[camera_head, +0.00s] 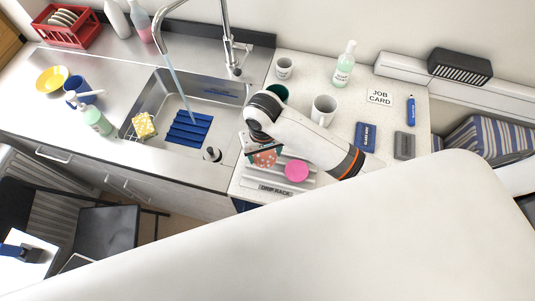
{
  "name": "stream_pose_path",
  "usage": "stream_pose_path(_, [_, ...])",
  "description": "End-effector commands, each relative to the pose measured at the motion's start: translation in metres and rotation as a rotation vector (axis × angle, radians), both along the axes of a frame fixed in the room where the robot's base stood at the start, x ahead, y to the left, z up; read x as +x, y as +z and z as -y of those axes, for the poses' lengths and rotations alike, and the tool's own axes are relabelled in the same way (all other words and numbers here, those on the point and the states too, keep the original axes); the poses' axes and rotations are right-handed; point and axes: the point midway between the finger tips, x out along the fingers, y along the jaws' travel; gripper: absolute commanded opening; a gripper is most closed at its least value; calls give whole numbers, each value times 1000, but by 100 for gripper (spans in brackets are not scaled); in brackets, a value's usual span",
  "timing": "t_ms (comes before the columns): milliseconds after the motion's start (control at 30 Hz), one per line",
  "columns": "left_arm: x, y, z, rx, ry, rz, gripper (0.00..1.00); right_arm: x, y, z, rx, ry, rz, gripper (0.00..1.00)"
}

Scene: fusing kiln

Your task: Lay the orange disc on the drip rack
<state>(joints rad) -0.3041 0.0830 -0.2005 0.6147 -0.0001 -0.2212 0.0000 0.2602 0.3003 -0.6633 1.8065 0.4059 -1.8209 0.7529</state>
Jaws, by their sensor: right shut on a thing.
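The drip rack (262,180) is a pale slatted rack at the front edge of the counter, right of the sink, with a "DRIP RACK" label on its front. My right gripper (263,153) points down over the rack's far left part and is shut on the orange disc (265,160), which looks speckled with pale dots. I cannot tell whether the disc touches the rack. A plain pink disc (296,171) lies on the rack just right of it. My left gripper is not in view.
Behind my right arm stand a white mug (324,110), a green cup (278,93) and a soap bottle (344,65). The sink (225,115) with a blue mat (189,129) is to the left. A blue box (366,137) and grey block (404,146) lie right.

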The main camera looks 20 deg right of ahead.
Motion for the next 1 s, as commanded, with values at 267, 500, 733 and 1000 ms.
stream_pose_path(267, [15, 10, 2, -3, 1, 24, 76, 0, -32, 0, -1, 0, -2, 41])
stream_pose_path(500, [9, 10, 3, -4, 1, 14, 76, 0, -44, 0, 1, 1, 3, 41])
stream_pose_path(733, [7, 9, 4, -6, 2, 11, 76, 0, -46, 0, 1, 0, 3, 41])
stream_pose_path(1000, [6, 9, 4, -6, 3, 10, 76, 0, -46, 0, 1, 0, 3, 84])
